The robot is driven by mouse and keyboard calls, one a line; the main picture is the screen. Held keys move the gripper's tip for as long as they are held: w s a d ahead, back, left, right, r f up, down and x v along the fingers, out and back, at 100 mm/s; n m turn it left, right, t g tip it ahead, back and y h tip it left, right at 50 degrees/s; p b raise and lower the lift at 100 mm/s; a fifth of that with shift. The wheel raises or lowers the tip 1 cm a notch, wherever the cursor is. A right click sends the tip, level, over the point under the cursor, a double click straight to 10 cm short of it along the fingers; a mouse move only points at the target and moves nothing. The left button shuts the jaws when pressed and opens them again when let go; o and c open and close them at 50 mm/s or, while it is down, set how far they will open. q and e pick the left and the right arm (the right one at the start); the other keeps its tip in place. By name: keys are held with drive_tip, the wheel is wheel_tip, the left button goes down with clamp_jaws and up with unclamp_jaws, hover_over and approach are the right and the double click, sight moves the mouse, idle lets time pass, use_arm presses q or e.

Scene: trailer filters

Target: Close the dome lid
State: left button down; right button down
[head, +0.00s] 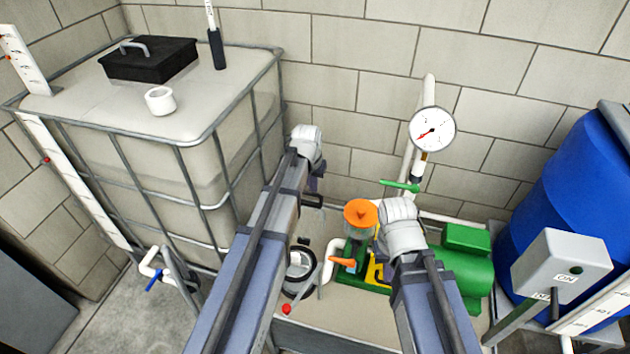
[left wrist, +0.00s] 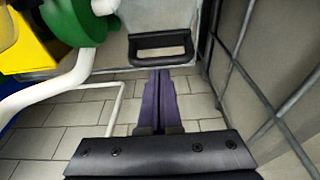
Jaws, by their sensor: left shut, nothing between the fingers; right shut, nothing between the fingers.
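A black square lid (head: 150,59) with a grey handle lies on top of the pale tank (head: 105,115) at the left. It looks flat, and I cannot tell for sure that it is the dome lid. An orange round cap (head: 361,213) sits on the clear strainer by the pump. My left gripper (head: 316,198) is right of the tank and apart from the black lid. Its fingers (left wrist: 160,78) are together and empty in the left wrist view. My right gripper (head: 400,222) is just right of the orange cap; its fingers are mostly hidden behind my wrist.
The metal cage (left wrist: 262,85) runs close beside my left gripper. A green pump (head: 462,270), pressure gauge (head: 432,130), blue barrel (head: 562,190) and grey switch box (head: 560,263) crowd the right. Floor at lower left is clear.

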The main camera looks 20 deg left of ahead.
idle(0.3)
use_arm(q)
drive_tip(key=shift+s+r+t, duration=0.2)
drive_tip(key=shift+s+t, duration=0.1)
drive_tip(key=shift+s, duration=0.3)
use_arm(e)
drive_tip(key=shift+s, duration=0.25)
